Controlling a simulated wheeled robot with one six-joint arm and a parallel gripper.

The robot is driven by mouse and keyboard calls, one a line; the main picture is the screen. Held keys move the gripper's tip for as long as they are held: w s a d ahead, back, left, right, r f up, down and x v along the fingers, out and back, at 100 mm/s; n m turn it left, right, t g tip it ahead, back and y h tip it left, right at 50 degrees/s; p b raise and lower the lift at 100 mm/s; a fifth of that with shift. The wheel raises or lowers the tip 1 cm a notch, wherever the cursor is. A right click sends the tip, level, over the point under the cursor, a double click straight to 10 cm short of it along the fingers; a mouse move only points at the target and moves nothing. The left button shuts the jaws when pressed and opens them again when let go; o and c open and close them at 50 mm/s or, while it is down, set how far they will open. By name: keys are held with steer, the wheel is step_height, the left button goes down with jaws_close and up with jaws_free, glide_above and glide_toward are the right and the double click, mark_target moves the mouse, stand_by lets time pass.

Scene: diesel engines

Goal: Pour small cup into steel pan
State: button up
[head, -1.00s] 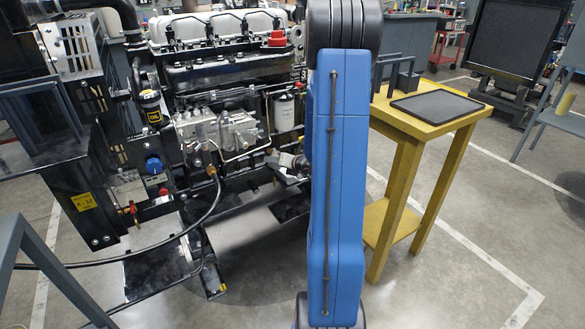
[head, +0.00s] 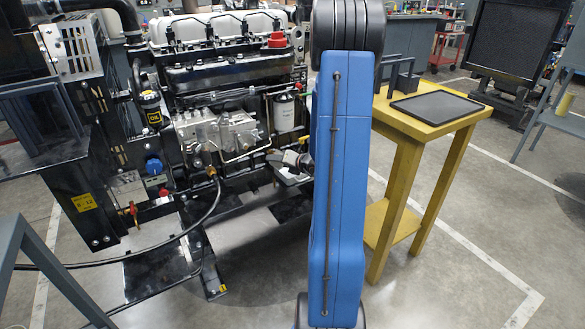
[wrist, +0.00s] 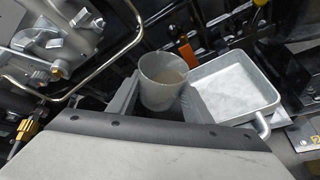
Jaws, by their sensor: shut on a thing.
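The small cup (wrist: 160,78) is a pale grey, translucent cup, and a light brownish content shows inside it. My gripper (wrist: 159,95) is shut on the cup, one finger on each side, in the wrist view. The steel pan (wrist: 240,90) is a shallow, pale grey rectangular tray to the right of the cup. The cup looks roughly upright and beside the pan; the height between them is hard to tell. In the head view my blue arm hides most of the gripper and the cup.
The diesel engine (head: 225,80) stands close behind, with metal pipes (wrist: 105,65) left of the cup and an orange-handled part (wrist: 187,52) beyond it. A yellow table (head: 440,125) with a dark tray (head: 437,107) stands to the right. Open floor lies at the front right.

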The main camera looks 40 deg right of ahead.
mark_target(276, 152)
steer(key=shift+d+r+m+y+b, duration=0.15)
steer(key=shift+r+m+y+b, duration=0.35)
steer(key=shift+m+y, duration=0.3)
stand_by(0.9)
steer(key=shift+d+f+m+t+y+b, duration=0.1)
steer(key=shift+f+m+t+y+b, duration=0.25)
steer(key=shift+m, duration=0.35)
stand_by(0.6)
steer(key=shift+r, duration=0.5)
steer(key=shift+r+m, duration=0.3)
steer(key=shift+r, duration=0.05)
steer(key=shift+d+r+m+t+y, duration=0.1)
steer(key=shift+r+m+t+y, duration=0.2)
steer(key=shift+r, duration=0.75)
steer(key=shift+m+y, duration=0.35)
steer(key=shift+m, duration=0.25)
steer(key=shift+s+d+f, duration=0.1)
steer(key=shift+d+f, duration=0.15)
steer(key=shift+f, duration=0.45)
steer(key=shift+d+f, duration=0.2)
steer(key=shift+f, duration=0.45)
steer(key=shift+s+d+f, duration=0.1)
steer(key=shift+d+f, duration=0.15)
steer(key=shift+f, duration=0.45)
steer(key=shift+d+r+m+t+y, duration=0.2)
steer(key=shift+r+m+t+y, duration=0.15)
steer(key=shift+m, duration=0.35)
